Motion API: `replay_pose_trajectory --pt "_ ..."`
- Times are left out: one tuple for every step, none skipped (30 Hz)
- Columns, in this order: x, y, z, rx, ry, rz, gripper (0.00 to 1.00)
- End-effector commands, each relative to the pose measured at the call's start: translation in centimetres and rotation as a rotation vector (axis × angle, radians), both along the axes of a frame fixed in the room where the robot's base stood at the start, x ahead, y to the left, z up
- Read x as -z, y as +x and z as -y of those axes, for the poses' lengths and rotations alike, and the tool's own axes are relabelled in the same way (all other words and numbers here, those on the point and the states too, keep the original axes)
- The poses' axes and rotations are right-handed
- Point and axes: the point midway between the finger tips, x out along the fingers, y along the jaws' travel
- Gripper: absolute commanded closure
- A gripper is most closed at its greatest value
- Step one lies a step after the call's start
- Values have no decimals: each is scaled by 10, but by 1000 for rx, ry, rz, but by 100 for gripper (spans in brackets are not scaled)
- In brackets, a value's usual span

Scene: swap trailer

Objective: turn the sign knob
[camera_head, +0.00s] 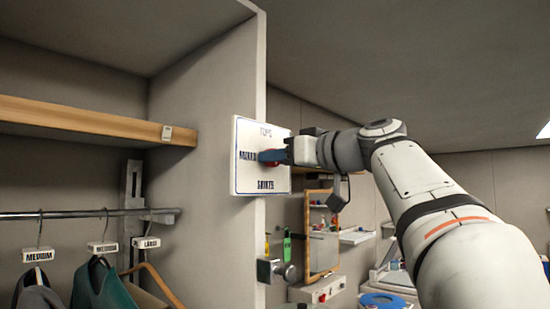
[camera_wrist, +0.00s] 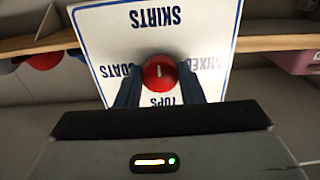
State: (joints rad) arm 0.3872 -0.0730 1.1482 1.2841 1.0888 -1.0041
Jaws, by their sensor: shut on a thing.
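The sign (camera_head: 262,128) is a white board with dark lettering on the end of a grey partition. It reads TOPS at the top, MIXED at the left and SKIRTS at the bottom. In the wrist view the sign (camera_wrist: 195,18) appears upside down. The red knob (camera_wrist: 159,72) sits at its middle with a short white mark pointing up in that view, on the SKIRTS side. My gripper (camera_wrist: 160,88) has its blue fingers on both sides of the knob, shut on it. In the head view my gripper (camera_head: 272,156) hides most of the knob.
A wooden shelf (camera_head: 90,118) and a metal rail (camera_head: 70,214) with hung clothes (camera_head: 105,285) are at left. A wooden-framed mirror (camera_head: 322,235) and a small shelf (camera_head: 356,236) stand behind, below my arm. Open room lies right of the partition.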

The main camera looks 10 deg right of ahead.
Motion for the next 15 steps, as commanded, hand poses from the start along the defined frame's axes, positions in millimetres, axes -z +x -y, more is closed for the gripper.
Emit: replay_pose_trajectory --pt "0 0 0 0 0 0 77" --pt "0 0 0 0 0 0 79" --pt "0 0 0 0 0 0 83" --pt "0 0 0 0 0 0 85" --pt "0 0 0 0 0 0 88" --pt "0 0 -3 -1 0 0 88" --pt "0 0 -2 -1 0 0 88" --pt "0 0 -1 -1 1 -1 88" --pt "0 0 -1 0 3 -2 88" --pt "0 0 0 0 6 -4 88" --pt "0 0 0 0 9 -6 88" --pt "0 0 0 0 15 -11 88" --pt "0 0 0 0 20 -15 88" --pt "0 0 0 0 28 -21 88" --pt "0 0 0 0 40 -29 88"
